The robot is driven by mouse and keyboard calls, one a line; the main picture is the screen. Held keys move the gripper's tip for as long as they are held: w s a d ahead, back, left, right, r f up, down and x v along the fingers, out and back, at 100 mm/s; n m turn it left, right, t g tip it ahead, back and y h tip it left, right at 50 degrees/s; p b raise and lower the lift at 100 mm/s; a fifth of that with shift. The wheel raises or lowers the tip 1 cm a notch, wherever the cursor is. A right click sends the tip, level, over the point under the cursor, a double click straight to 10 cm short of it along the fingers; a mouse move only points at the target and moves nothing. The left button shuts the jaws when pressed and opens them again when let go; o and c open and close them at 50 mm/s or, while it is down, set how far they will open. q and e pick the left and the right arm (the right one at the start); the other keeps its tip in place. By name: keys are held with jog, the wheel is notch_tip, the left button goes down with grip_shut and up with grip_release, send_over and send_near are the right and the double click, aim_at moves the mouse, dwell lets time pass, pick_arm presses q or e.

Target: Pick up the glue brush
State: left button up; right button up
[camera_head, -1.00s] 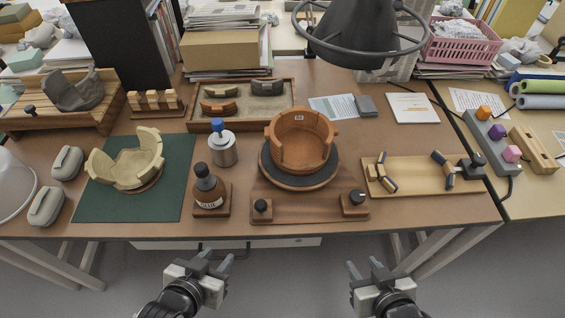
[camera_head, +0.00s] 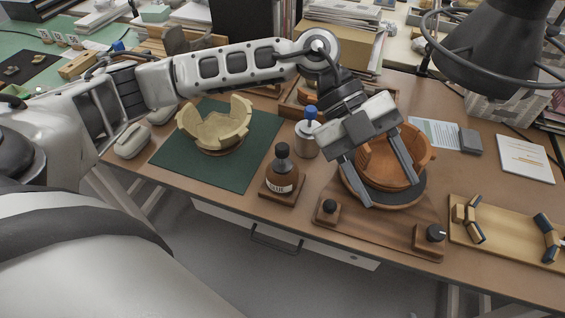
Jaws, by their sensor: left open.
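A blue-topped handle (camera_head: 311,112), which looks like the glue brush, stands upright in a small metal jar (camera_head: 307,140). Its lower part is hidden in the jar. A brown bottle labelled GLUE (camera_head: 282,172) with a black cap stands on a wooden block to the front left of the jar. My left gripper (camera_head: 390,196) is open and empty, its fingers pointing down in front of the orange-brown pot (camera_head: 412,150), to the right of the jar. I cannot tell whether the fingers touch the pot. My right gripper is out of view.
The pot stands on a dark turntable (camera_head: 425,193) behind two black knobs. A cream broken bowl (camera_head: 213,128) sits on a green mat (camera_head: 262,135) at left. A black lamp (camera_head: 490,45) hangs at upper right. A board with clamps (camera_head: 500,228) lies at right.

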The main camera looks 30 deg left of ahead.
pick_arm(q)
jog(key=w+a+n+t+y, duration=0.1)
jog(key=w+a+y, duration=0.15)
jog(key=a, duration=0.35)
jog(key=w+a+n+t+y, duration=0.1)
jog(key=w+a+n+y, duration=0.1)
jog(key=a+y, duration=0.3)
notch_tip(320, 180, up, 2)
jog(key=n+t+y+b, duration=0.1)
jog(key=n+t+y, duration=0.1)
jog(key=n+y, duration=0.1)
send_over(283, 146)
jog(key=f, duration=0.9)
jog(key=shift+w+a+f+p, duration=0.15)
jog(key=shift+a+f+p, duration=0.05)
jog(key=shift+a+p, duration=0.2)
jog(key=shift+d+f, duration=0.1)
jog(key=shift+f, duration=0.35)
jog(key=f, duration=0.3)
jog(key=f+p, duration=0.1)
jog(key=shift+s+d+f, duration=0.2)
jog(key=shift+s+d, duration=0.05)
jog(key=shift+d, duration=0.05)
jog(key=shift+f, duration=0.35)
jog(key=c, duration=0.9)
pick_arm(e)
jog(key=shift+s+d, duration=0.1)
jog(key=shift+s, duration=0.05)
